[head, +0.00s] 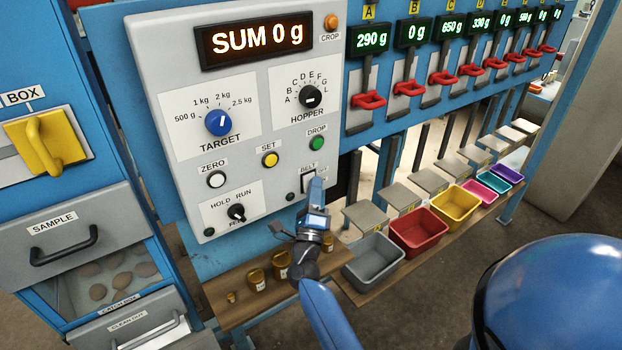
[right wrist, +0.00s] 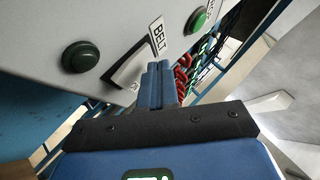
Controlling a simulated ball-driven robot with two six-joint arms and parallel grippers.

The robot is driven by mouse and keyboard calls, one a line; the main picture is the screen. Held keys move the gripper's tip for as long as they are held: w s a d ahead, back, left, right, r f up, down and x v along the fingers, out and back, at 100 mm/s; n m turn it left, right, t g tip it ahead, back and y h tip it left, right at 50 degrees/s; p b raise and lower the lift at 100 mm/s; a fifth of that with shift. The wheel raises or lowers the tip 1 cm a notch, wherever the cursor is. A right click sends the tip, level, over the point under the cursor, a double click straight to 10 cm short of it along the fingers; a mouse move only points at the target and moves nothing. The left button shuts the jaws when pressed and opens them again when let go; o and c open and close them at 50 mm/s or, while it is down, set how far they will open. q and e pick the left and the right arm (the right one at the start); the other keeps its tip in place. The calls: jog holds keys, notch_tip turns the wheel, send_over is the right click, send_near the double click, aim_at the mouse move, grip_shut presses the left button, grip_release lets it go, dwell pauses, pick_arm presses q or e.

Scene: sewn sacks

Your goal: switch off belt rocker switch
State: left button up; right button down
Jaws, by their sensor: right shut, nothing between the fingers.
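The belt rocker switch (head: 308,182) sits low on the right of the grey control panel, under its BELT label. In the head view my right gripper covers part of it. In the right wrist view the switch (right wrist: 130,70) is a pale plate with a dark part, beside the BELT label. My right gripper (head: 316,186) is shut and empty, its fingertips at the switch. In the right wrist view its blue fingers (right wrist: 160,78) stand at the switch's right edge. I cannot tell whether they touch it, nor which way the rocker is tipped. My left gripper is not in view.
The green DROP button (head: 317,143) and yellow SET button (head: 270,160) are close above the switch. A dark round lamp or button (right wrist: 80,56) is beside it. Below are a shelf with brass weights (head: 256,280) and a grey bin (head: 374,261).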

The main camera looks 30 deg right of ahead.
jog(key=shift+s, duration=0.15)
jog(key=shift+s, duration=0.65)
jog(key=shift+f, duration=0.1)
jog(key=shift+s+d+f, duration=0.15)
jog(key=shift+s, duration=1.1)
jog(key=shift+s+d+f, duration=0.1)
jog(key=shift+s+f, duration=0.05)
jog(key=shift+s, duration=1.1)
